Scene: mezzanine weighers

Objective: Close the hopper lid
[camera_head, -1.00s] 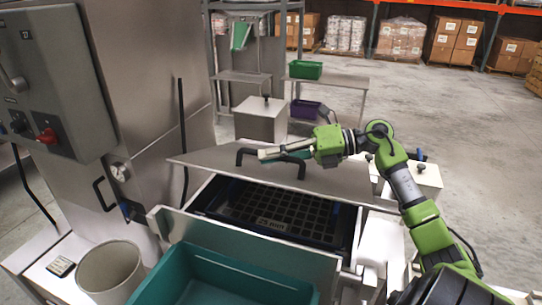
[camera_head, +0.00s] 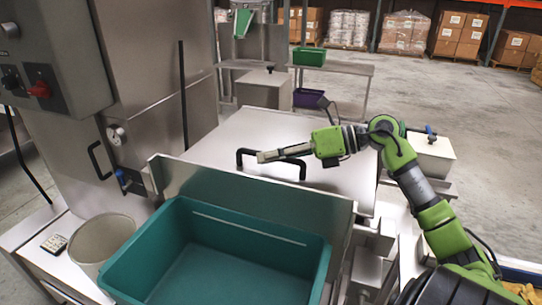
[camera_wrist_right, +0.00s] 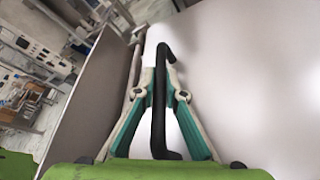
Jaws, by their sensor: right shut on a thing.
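The hopper lid (camera_head: 318,140) is a flat grey metal panel in the head view. It lies down over the hopper behind an upright metal front plate (camera_head: 240,190), and the hopper's inside is hidden. A black bar handle (camera_head: 303,172) stands on the lid. My right gripper (camera_head: 264,156) is at this handle, coming from the right. In the right wrist view the gripper's fingers (camera_wrist_right: 161,85) are closed around the black handle (camera_wrist_right: 159,110), with the lid surface (camera_wrist_right: 240,70) behind. My left gripper is in neither view.
A teal bin (camera_head: 215,260), empty, stands in front of the hopper, with a pale round container (camera_head: 102,245) to its left. A grey control box (camera_head: 50,60) and tall metal cabinet stand at left. A small table with a green bin (camera_head: 309,57) stands behind. Open floor lies at right.

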